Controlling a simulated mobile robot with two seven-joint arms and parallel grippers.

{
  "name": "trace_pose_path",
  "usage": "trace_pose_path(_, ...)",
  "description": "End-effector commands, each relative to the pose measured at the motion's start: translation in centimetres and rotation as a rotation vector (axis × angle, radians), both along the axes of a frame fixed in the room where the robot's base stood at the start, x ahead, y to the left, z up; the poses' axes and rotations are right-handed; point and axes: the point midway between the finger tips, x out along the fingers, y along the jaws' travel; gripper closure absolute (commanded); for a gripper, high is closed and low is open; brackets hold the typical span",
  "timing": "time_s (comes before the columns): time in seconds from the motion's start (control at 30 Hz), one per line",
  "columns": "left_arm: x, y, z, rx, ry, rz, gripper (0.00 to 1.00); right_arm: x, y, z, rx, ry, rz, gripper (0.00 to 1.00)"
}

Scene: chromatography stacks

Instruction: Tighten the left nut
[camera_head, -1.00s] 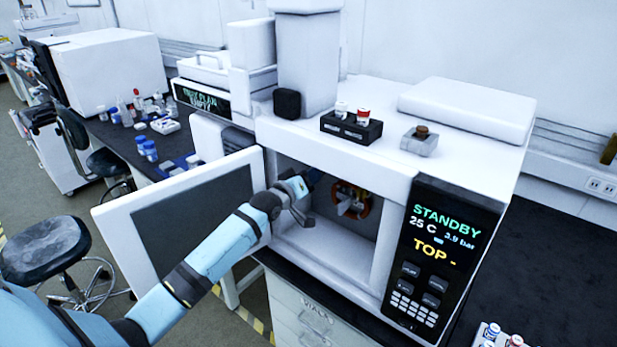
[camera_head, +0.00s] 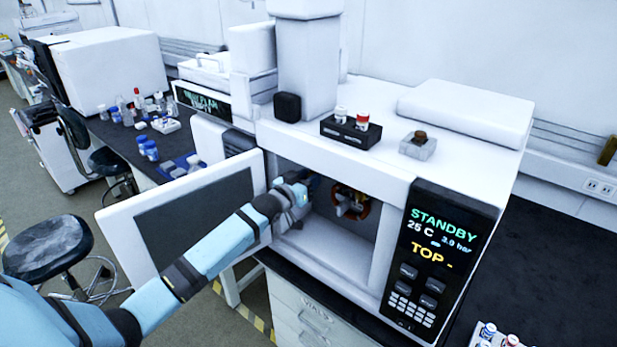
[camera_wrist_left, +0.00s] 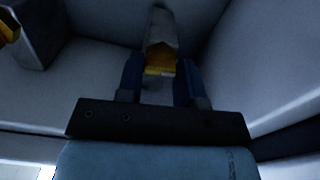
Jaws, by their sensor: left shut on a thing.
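My left gripper (camera_head: 308,187) reaches through the open door into the oven chamber of the white instrument. In the left wrist view my left gripper (camera_wrist_left: 160,72) has its two blue fingers shut on a small brass-coloured nut (camera_wrist_left: 160,65), which I take to be the left nut. A grey fitting (camera_wrist_left: 161,32) rises behind the nut. The fingers hide the nut's sides, and I cannot tell how tight it is. In the head view the arm hides the nut. My right gripper is in neither view.
The open oven door (camera_head: 185,215) stands left of my forearm. A copper-coloured coil (camera_head: 351,202) hangs inside the chamber, right of the gripper. In the left wrist view a grey block (camera_wrist_left: 40,40) is at upper left. The chamber floor (camera_head: 322,250) is clear.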

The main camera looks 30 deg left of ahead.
Motion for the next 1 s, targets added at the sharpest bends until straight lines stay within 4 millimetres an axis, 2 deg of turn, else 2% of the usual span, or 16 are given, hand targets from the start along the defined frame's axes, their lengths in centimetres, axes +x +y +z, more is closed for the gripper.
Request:
trace_pose_path(0.3, 0.01, 0.04, 0.03, 0.109, -0.008, 0.001, 0.90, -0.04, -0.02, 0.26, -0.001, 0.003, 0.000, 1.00)
trace_pose_path(0.77, 0.01, 0.03, 0.00, 0.125, -0.010, 0.000, 0.90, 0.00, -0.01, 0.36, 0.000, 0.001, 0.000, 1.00)
trace_pose_path(0.8, 0.00, 0.03, 0.00, 0.125, -0.010, 0.000, 0.61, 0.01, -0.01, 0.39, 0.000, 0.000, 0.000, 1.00)
trace_pose_path(0.9, 0.00, 0.03, 0.00, 0.124, -0.010, 0.000, 0.40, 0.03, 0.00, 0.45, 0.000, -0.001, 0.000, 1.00)
trace_pose_path(1.0, 0.00, 0.02, 0.00, 0.123, -0.010, 0.000, 0.40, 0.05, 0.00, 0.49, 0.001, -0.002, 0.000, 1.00)
